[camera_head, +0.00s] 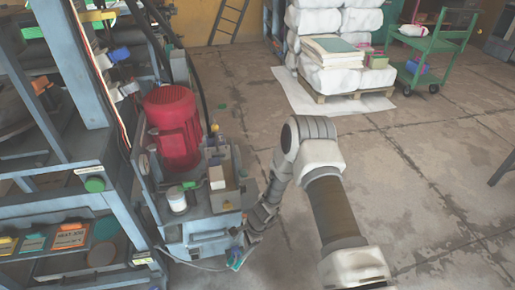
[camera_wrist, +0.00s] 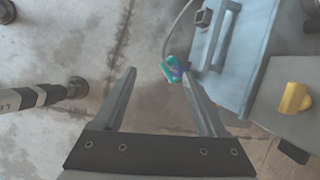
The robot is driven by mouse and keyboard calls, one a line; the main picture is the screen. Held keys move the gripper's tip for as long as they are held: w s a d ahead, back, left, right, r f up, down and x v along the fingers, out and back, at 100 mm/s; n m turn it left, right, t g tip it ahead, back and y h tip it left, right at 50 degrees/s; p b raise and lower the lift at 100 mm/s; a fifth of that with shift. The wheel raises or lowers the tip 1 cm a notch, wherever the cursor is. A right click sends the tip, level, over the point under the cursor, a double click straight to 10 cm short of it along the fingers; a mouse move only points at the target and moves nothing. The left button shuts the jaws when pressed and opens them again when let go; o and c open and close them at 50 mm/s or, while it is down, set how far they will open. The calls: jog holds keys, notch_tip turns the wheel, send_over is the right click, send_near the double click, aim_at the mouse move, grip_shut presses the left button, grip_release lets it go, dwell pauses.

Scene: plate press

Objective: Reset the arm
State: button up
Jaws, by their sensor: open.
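My gripper (camera_wrist: 158,74) shows in the wrist view with its two grey fingers well apart and nothing between them. In the head view my arm bends over and reaches down at the right side of the press machine's power unit, with the gripper (camera_head: 250,232) low beside it. The fingertips are hard to make out there. A small teal and purple object (camera_wrist: 172,69) shows near the right fingertip in the wrist view. I cannot tell whether it touches the finger. It also seems to show in the head view (camera_head: 237,260), low by the unit's base.
The power unit with a red motor (camera_head: 172,130) and a white cup (camera_head: 176,199) stands close left of my arm. A blue steel rack (camera_head: 85,75) is further left. A pallet of white sacks (camera_head: 335,75) and a green cart (camera_head: 430,50) stand behind.

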jog(key=w+d+r+n+t, duration=0.15)
jog(key=r+n, duration=0.25)
jog(key=r, duration=1.2)
jog(key=w+d+r+n+t, duration=0.1)
jog(key=d+r+n, duration=0.2)
jog(key=r, duration=1.3)
jog(key=s+d+r+n+t+h, duration=0.25)
jog(key=s+d+r, duration=0.45)
jog(key=s+r, duration=0.35)
jog(key=s+d+r+n+t+h, duration=0.15)
jog(key=s+d+r+n, duration=0.25)
jog(key=s+d+r, duration=0.65)
notch_tip(320, 180, up, 22)
jog(key=s+a+p, duration=0.1)
jog(key=a+p, duration=0.1)
jog(key=p, duration=2.1)
jog(key=shift+s+a+r+g+p, duration=0.15)
jog(key=shift+s+r+g+p, duration=0.05)
jog(key=shift+s+g+p, duration=0.2)
